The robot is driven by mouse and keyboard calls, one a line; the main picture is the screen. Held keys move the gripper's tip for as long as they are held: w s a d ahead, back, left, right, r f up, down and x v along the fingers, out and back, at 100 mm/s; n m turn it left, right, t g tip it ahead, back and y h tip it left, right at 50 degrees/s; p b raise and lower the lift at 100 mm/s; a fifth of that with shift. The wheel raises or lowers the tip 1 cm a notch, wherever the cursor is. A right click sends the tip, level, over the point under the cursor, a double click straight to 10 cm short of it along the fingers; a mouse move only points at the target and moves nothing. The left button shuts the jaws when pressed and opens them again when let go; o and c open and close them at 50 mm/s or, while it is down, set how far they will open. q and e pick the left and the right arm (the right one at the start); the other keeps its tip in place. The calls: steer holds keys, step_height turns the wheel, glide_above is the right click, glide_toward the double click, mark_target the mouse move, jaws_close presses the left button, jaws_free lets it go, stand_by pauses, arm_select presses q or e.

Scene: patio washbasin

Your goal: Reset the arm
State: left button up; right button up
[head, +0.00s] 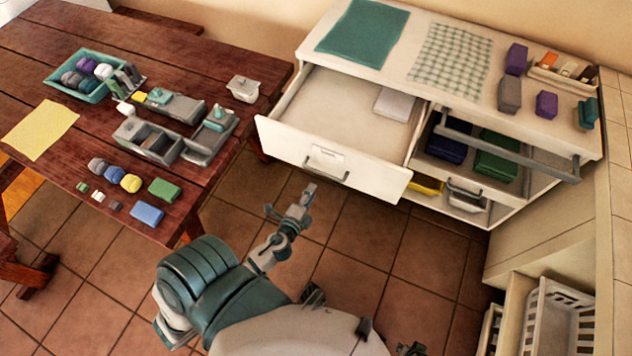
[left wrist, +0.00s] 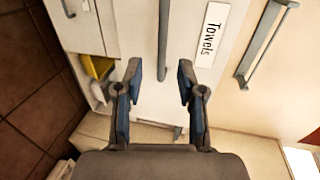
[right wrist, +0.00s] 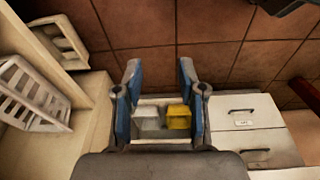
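My left gripper (head: 290,205) is open and empty above the tiled floor in the head view, in front of a pulled-out white drawer (head: 332,160). In the left wrist view its two blue-padded fingers (left wrist: 159,75) stand apart with nothing between them; a white front with a "Towels" label (left wrist: 211,35) lies beyond. My right gripper (right wrist: 160,72) is open and empty in the right wrist view, with floor tiles and a low shelf beyond its fingers. In the head view I cannot make out the right gripper clearly.
A wooden table (head: 110,50) with a teal tray (head: 60,82), grey containers and small coloured items stands left. The white cabinet (head: 400,70) bears cloths and several blocks. A white basket (head: 560,315) stands lower right. Floor between table and cabinet is clear.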

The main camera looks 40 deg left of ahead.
arm_select(q)
steer(key=shift+v, duration=0.9)
steer(key=shift+f, duration=0.1)
steer(key=s+f+n+g+p, duration=0.25)
steer(key=f+n+g, duration=0.2)
steer(key=f, duration=0.45)
steer(key=s+d+f+n+g+h, duration=0.1)
steer(key=s+d+f+n+g, duration=0.2)
steer(key=s+f, duration=0.3)
steer(key=s+d+f+n+g+h+p, duration=0.1)
steer(key=s+d+f+n+g, duration=0.1)
steer(key=s+f, duration=0.4)
steer(key=s+d+f+n+g+h+p, duration=0.1)
steer(key=s+d+f+n+g, duration=0.2)
steer(key=s+d+f+g, duration=0.1)
step_height(320, 180, down, 2)
steer(key=shift+s+d+f+n+h, duration=0.1)
steer(key=shift+s+d+n+h, duration=0.35)
steer(key=shift+s, duration=0.7)
arm_select(e)
steer(key=s+f, duration=0.4)
steer(key=f, duration=0.7)
steer(key=shift+s+d, duration=0.2)
steer(key=shift+d, duration=0.1)
steer(key=shift+g, duration=0.3)
